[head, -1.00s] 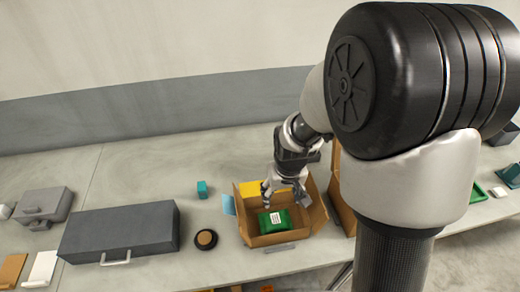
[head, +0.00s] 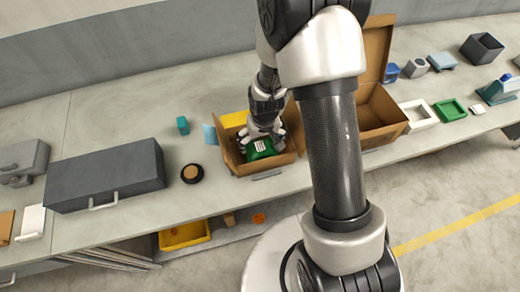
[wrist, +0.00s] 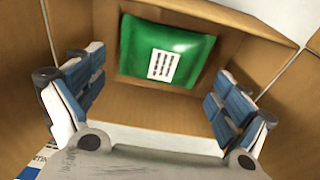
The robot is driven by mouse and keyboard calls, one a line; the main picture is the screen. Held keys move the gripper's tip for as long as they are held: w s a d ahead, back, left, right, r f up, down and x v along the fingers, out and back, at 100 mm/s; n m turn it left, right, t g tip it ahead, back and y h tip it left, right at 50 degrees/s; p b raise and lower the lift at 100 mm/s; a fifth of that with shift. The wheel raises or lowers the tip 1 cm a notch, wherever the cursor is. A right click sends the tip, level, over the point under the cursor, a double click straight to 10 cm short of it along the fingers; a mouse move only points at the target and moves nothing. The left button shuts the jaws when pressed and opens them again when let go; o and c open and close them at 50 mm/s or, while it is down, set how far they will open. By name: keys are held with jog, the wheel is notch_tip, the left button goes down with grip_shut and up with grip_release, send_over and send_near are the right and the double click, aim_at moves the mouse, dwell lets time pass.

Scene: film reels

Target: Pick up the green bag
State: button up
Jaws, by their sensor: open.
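The green bag (head: 262,148), with a white label, lies in an open cardboard box (head: 239,167) on the counter. In the wrist view the bag (wrist: 190,52) sits on the box floor near the far wall, beyond my fingertips. My gripper (head: 265,139) is low over the box, its fingers apart and partly over the bag in the head view. In the wrist view my gripper (wrist: 152,95) is open and empty, with one blue-padded finger on each side and the bag ahead between them.
The box walls (wrist: 68,28) stand close around my fingers. A larger open cardboard box (head: 385,110) stands to the right, behind my arm.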

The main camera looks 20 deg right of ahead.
aim_at(260, 147)
jog(key=f, duration=0.2)
jog(key=f+b, duration=0.1)
jog(key=f, duration=0.1)
jog(key=shift+w+a+f, duration=0.15)
jog(key=shift+w+f, duration=0.05)
jog(key=shift+c, duration=0.3)
jog(key=c, duration=1.2)
